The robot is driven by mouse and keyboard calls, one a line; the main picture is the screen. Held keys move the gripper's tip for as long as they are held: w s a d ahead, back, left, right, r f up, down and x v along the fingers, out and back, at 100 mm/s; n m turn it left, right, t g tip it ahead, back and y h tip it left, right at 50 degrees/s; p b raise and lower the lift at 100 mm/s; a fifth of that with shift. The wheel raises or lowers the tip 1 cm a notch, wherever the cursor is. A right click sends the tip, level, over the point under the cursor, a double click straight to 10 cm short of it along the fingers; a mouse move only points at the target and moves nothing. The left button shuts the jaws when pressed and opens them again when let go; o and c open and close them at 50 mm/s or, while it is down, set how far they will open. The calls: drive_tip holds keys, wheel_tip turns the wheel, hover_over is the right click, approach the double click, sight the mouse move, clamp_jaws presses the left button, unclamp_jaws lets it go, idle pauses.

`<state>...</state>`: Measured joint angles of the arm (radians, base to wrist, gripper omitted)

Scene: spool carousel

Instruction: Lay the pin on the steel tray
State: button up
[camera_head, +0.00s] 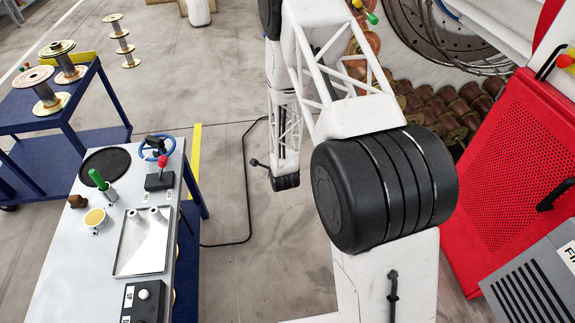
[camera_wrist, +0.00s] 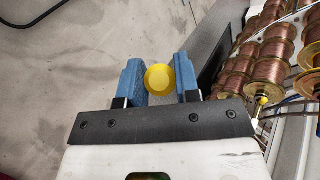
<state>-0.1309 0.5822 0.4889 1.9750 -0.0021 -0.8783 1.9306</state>
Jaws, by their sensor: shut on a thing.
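My gripper (camera_wrist: 161,82) has blue fingers and is shut on a round yellow thing in the wrist view. I take it to be the pin (camera_wrist: 160,79), seen end-on, so its length is hidden. I cannot make out my gripper in the head view, where my arm covers much of the middle and right. The steel tray (camera_head: 142,256) lies on the grey-topped bench at lower left in the head view. Two short pale cylinders stand at its far end. The pin is away from the tray.
Around the tray on the bench are a yellow-topped cup (camera_head: 95,218), a green handle (camera_head: 98,180), a red-knobbed box (camera_head: 160,180) and a button box (camera_head: 143,300). Copper spools (camera_wrist: 275,52) stand right of my gripper. A red perforated panel (camera_head: 515,170) stands at right.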

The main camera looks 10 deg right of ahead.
drive_tip(key=s+a+r+n+y, duration=0.1)
drive_tip(key=s+a+r+n, duration=0.2)
drive_tip(key=a, duration=0.5)
drive_tip(key=s+a+r+n+y, duration=0.1)
drive_tip(key=s+a+r+y, duration=0.1)
drive_tip(key=s+a, duration=0.5)
drive_tip(key=s+a+r+n+y, duration=0.1)
drive_tip(key=s+a+r, duration=0.15)
drive_tip(key=a, duration=0.75)
drive_tip(key=s+a+r+n+g+y, duration=0.1)
drive_tip(key=s+a+r+n+y, duration=0.1)
drive_tip(key=s+a, duration=0.7)
drive_tip(key=s+a+r+n+g+y, duration=0.2)
drive_tip(key=s+a+r+n, duration=0.2)
drive_tip(key=s, duration=0.8)
drive_tip(key=shift+s+a+r, duration=0.3)
drive_tip(key=shift+a+r, duration=0.85)
drive_tip(key=shift+a, duration=1.2)
drive_tip(key=shift+f, duration=0.25)
drive_tip(key=shift+f, duration=3.75)
drive_tip(key=o, duration=1)
